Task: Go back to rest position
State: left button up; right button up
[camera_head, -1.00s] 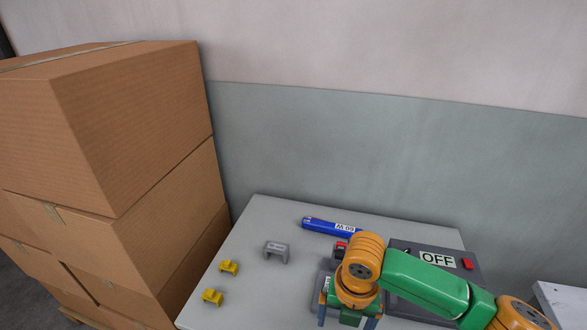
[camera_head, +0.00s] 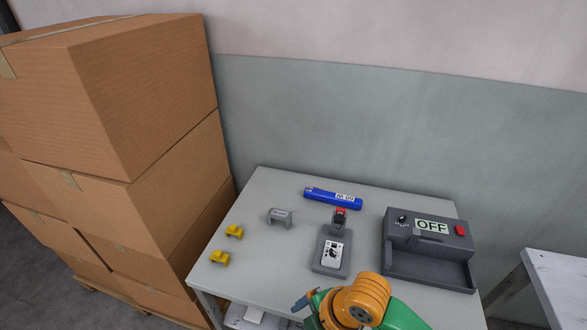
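My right arm comes in at the bottom of the head view, with an orange joint and green links. Its gripper (camera_head: 303,303) shows only in part at the table's front edge, with one blue-grey fingertip visible; the rest is hidden by the arm or cut off, so I cannot tell whether it is open. My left gripper is not in view. On the grey table (camera_head: 377,191) stand a grey device with a white dial face (camera_head: 332,252), a blue tube (camera_head: 325,196) with a white label, and a dark grey box (camera_head: 436,262) reading OFF with a red button.
A grey bracket (camera_head: 280,217) and two yellow clips (camera_head: 234,231) (camera_head: 220,258) sit on the table's left side. Stacked cardboard boxes (camera_head: 140,100) stand close on the left. A white surface (camera_head: 562,285) is at the right. The wall is behind.

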jog(key=s+d+f+m+t+h, duration=0.15)
jog(key=s+d+m, duration=0.25)
jog(key=d+m, duration=0.45)
jog(key=s+d+f+m+t+h, duration=0.1)
jog(key=s+d+f+m+h, duration=0.25)
jog(key=m, duration=0.85)
notch_tip(320, 180, down, 16)
jog(key=s+d+g+y, duration=0.1)
jog(key=s+d+g, duration=0.1)
jog(key=s, duration=0.1)
jog(key=s+d+f+g, duration=0.1)
jog(key=s+d+f, duration=0.1)
jog(key=s+f, duration=0.8)
jog(key=shift+s+f, duration=0.3)
jog(key=shift+s, duration=0.6)
